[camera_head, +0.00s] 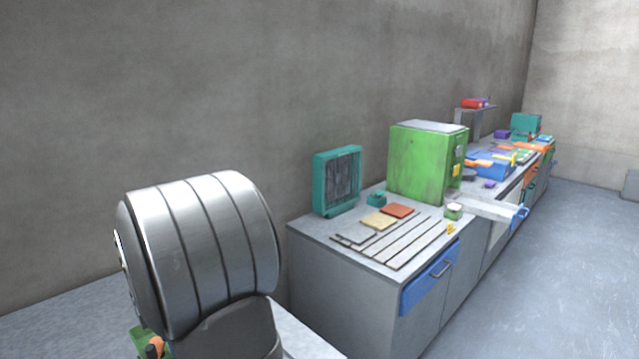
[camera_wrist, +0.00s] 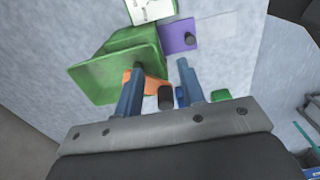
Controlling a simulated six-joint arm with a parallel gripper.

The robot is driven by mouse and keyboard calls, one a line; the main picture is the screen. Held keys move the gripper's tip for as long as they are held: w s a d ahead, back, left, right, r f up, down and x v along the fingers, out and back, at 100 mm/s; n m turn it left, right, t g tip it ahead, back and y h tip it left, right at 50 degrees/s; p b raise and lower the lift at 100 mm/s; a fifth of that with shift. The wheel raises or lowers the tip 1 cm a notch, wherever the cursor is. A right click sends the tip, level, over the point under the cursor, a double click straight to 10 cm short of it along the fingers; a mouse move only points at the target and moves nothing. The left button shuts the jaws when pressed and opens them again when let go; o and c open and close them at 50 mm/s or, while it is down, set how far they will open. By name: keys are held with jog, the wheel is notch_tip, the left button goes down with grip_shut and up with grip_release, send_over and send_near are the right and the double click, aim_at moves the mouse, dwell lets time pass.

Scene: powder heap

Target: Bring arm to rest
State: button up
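My gripper (camera_wrist: 160,66) shows in the wrist view, with two blue fingers standing well apart. I see nothing held between the fingertips. A green tray-like container (camera_wrist: 108,72) lies beyond and beside the left finger. A dark cylinder (camera_wrist: 165,97) and a small orange piece (camera_wrist: 135,82) show near the fingers, and I cannot tell how far below they are. My gripper is not visible in the head view. The arm's full posture does not show.
A long grey counter (camera_head: 310,242) runs along the wall. On it stand a green cabinet (camera_head: 420,165), a teal framed panel (camera_head: 337,180) and a slatted rack (camera_head: 415,240). A blue drawer front (camera_head: 430,280) faces the open floor (camera_head: 560,270).

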jog(key=w, duration=0.2)
jog(key=w+a, duration=0.1)
jog(key=w, duration=0.1)
jog(key=shift+w, duration=0.4)
jog(key=a, duration=0.2)
jog(key=w+a, duration=0.1)
jog(key=a, duration=0.1)
jog(key=shift+w+a, duration=0.1)
jog(key=shift+w, duration=0.05)
jog(key=shift+a, duration=0.5)
jog(key=o, duration=0.3)
jog(key=shift+s, duration=0.2)
jog(key=o, duration=1.1)
jog(key=s+r, duration=0.1)
jog(key=r, duration=0.1)
jog(key=s+d+r, duration=0.2)
jog(key=r, duration=0.1)
jog(key=shift+r, duration=0.3)
jog(key=s+d+r, duration=0.2)
jog(key=s+r, duration=0.1)
jog(key=r, duration=0.2)
jog(key=shift+s+d, duration=0.3)
jog(key=shift+s, duration=0.05)
notch_tip(320, 180, down, 10)
jog(key=shift+r, duration=0.1)
